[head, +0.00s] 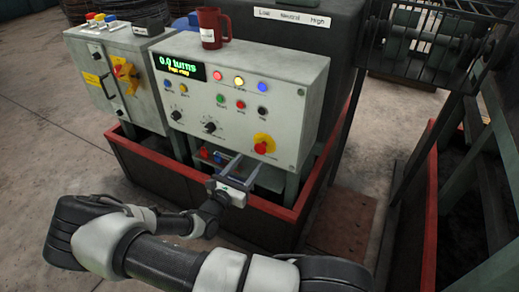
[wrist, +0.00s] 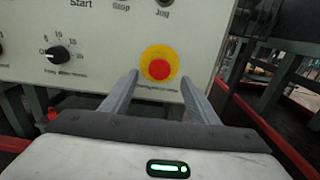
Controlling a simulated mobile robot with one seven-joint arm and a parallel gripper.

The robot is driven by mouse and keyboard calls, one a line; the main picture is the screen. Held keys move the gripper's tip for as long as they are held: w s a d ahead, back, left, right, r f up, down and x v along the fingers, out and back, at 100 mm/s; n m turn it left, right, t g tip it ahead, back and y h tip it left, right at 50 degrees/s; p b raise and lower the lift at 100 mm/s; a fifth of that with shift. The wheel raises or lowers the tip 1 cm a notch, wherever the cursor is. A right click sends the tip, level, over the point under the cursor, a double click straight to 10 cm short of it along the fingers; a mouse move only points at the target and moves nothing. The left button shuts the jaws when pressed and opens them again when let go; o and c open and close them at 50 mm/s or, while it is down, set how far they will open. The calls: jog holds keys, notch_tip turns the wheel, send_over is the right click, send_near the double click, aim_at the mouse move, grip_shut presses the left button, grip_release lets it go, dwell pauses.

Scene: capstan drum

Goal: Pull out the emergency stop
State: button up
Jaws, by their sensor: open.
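The emergency stop (head: 262,146) is a red mushroom button on a yellow round plate at the lower right of the grey control panel. It also shows in the wrist view (wrist: 158,69), straight ahead and between the fingers in the picture. My gripper (head: 246,163) is open and empty, just below and in front of the button. In the wrist view my gripper (wrist: 160,82) has one finger on each side of the button's lower part, and a gap to the panel seems to remain. Whether the fingertips touch the panel cannot be told.
The grey panel (head: 225,75) carries a display reading 0.0 turns, several buttons and knobs. A red mug (head: 211,27) stands on top. A cabinet with a red-yellow switch (head: 125,76) is at left. A red-edged trough (head: 285,212) runs below the panel. A metal cage stands right.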

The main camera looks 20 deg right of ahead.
aim_at(259, 149)
jog(key=x, duration=0.9)
jog(key=shift+w+d+b, duration=0.1)
jog(key=shift+d+b, duration=0.05)
jog(key=shift+b, duration=0.15)
grip_shut()
jog(key=shift+s+a+r+p, duration=0.2)
jog(key=shift+s+a+p, duration=0.15)
jog(key=shift+p, duration=0.3)
jog(key=shift+a+f, duration=0.2)
jog(key=shift+f, duration=0.1)
grip_release()
jog(key=shift+s, duration=0.1)
